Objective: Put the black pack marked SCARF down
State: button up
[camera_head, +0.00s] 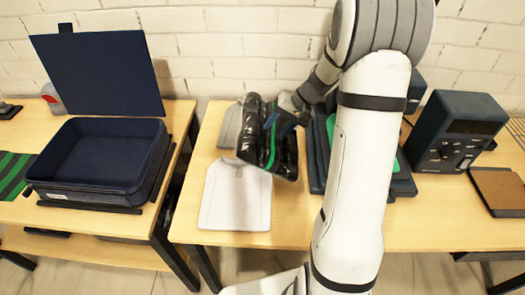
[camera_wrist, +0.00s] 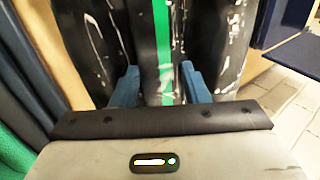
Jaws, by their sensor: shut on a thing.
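A glossy black pack with a green stripe (camera_head: 252,130) hangs tilted above the middle table in the head view. It fills the upper middle of the wrist view (camera_wrist: 205,35). I cannot read any SCARF marking on it. My gripper (camera_head: 284,118) is shut on the pack; its blue fingers (camera_wrist: 158,88) press on the pack either side of the green stripe. A pale flat shirt-shaped piece (camera_head: 235,205) lies on the table below and in front of the pack. Whether the pack touches anything beneath it is hidden.
Another pale flat piece (camera_head: 229,128) lies behind. A dark stack (camera_head: 401,184) stands right, partly behind my arm. A dark box device (camera_head: 452,135) and brown-topped pad (camera_head: 500,190) are further right. An empty navy tray (camera_head: 100,188) sits on the left table (camera_head: 105,228), across a gap.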

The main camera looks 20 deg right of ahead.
notch_tip(320, 180, down, 8)
jog(key=shift+r+p, duration=0.25)
jog(key=shift+p, duration=0.05)
jog(key=shift+f, duration=0.15)
jog(key=o, duration=1.1)
jog(key=shift+c, duration=0.2)
